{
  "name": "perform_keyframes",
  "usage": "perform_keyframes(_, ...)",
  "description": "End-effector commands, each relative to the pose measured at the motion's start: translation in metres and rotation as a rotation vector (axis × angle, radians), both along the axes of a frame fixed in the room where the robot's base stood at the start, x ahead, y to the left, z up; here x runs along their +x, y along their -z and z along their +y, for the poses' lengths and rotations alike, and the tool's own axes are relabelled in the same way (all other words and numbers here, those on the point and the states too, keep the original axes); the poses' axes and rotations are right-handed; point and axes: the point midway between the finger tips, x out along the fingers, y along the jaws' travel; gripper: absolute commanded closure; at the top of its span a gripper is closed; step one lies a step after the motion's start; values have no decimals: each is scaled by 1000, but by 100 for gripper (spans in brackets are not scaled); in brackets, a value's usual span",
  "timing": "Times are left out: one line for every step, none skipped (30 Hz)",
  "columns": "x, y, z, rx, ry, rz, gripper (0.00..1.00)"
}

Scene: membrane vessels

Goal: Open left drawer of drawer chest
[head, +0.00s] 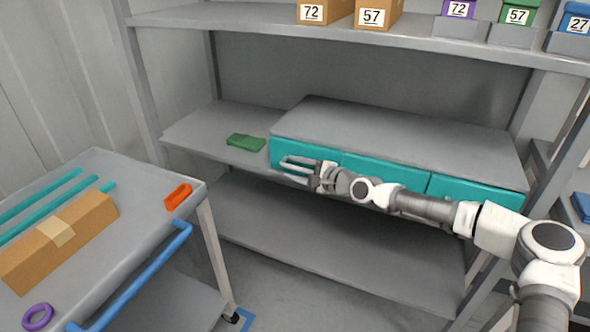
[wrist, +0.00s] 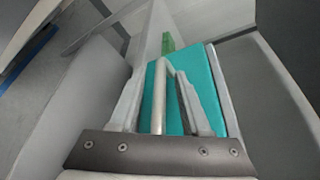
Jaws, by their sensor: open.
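A grey drawer chest (head: 390,132) with three teal drawer fronts in a row sits on the middle shelf. The left drawer (head: 278,149) is at its left end; its teal front also shows in the wrist view (wrist: 205,92). My gripper (head: 288,168) is at the left drawer's front. In the wrist view my open gripper (wrist: 158,95) has its fingers on either side of a pale bar handle (wrist: 159,100). I cannot tell whether a finger touches the handle. The drawer's far side is partly hidden by the fingers.
A green item (head: 246,142) lies on the shelf left of the chest. A grey cart (head: 150,225) with a blue handle, a cardboard box (head: 58,243), an orange item (head: 178,196) and a purple ring (head: 38,316) stands at left. Numbered boxes (head: 375,16) line the upper shelf.

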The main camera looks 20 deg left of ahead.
Motion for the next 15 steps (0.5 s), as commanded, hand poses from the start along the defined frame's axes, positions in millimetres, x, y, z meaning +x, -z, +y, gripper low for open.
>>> perform_keyframes(0,0,1,0,0,0,53)
perform_keyframes(0,0,1,0,0,0,53)
perform_keyframes(0,0,1,0,0,0,53)
perform_keyframes(0,0,1,0,0,0,53)
perform_keyframes(0,0,1,0,0,0,53)
perform_keyframes(0,0,1,0,0,0,53)
perform_keyframes(0,0,1,0,0,0,53)
perform_keyframes(0,0,1,0,0,0,56)
perform_keyframes(0,0,1,0,0,0,64)
perform_keyframes(0,0,1,0,0,0,69)
perform_keyframes(0,0,1,0,0,0,74)
perform_keyframes(0,0,1,0,0,0,82)
perform_keyframes(0,0,1,0,0,0,87)
perform_keyframes(0,0,1,0,0,0,92)
perform_keyframes(0,0,1,0,0,0,100)
